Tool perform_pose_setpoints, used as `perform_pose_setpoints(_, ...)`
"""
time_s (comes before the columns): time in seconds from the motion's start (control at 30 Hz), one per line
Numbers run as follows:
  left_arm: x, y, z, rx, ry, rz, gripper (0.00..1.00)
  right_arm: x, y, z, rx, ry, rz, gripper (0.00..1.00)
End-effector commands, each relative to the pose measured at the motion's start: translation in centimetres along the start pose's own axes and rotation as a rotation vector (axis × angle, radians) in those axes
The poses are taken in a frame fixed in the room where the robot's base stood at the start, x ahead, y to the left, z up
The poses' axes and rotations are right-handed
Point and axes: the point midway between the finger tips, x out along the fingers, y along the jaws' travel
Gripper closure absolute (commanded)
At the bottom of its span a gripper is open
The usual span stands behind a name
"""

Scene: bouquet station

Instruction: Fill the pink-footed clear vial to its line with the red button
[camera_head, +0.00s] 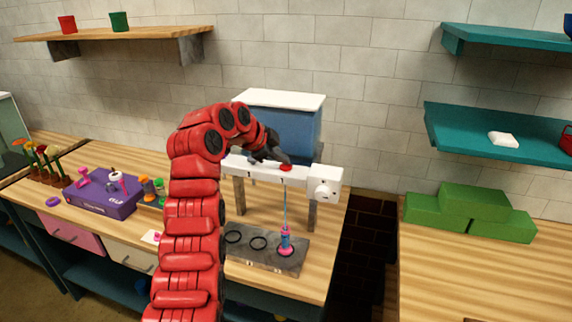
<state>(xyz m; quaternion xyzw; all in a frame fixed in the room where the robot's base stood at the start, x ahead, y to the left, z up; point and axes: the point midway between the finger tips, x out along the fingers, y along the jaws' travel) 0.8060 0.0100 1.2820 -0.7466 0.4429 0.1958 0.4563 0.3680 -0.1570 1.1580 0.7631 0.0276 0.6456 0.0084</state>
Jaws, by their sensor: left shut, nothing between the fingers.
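The pink-footed clear vial (286,241) stands upright on the dark grey plate under the white dispenser bar (258,175). A thin bluish line, which looks like a stream of liquid, runs from the bar down to the vial. The vial looks bluish inside; its line and the exact level are too small to read. The red button (286,168) sits on top of the bar above the vial. My left gripper (284,161) is shut and empty, with its tips at the button, touching it or just above it. My right gripper is not in view.
A blue tank (285,127) with a white lid stands behind the bar. The dark plate (294,262) has black rings left of the vial. A purple box (107,193) with small items and a row of flowers are at left. Green blocks (470,213) stand on the right table.

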Motion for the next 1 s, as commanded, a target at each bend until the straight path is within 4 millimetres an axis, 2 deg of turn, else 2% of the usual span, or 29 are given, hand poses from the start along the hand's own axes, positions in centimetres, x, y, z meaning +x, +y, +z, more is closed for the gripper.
perform_pose_setpoints(1.0,-1.4,-1.1,-1.1,0.000,0.000,0.001,1.00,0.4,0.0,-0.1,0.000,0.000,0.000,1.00)
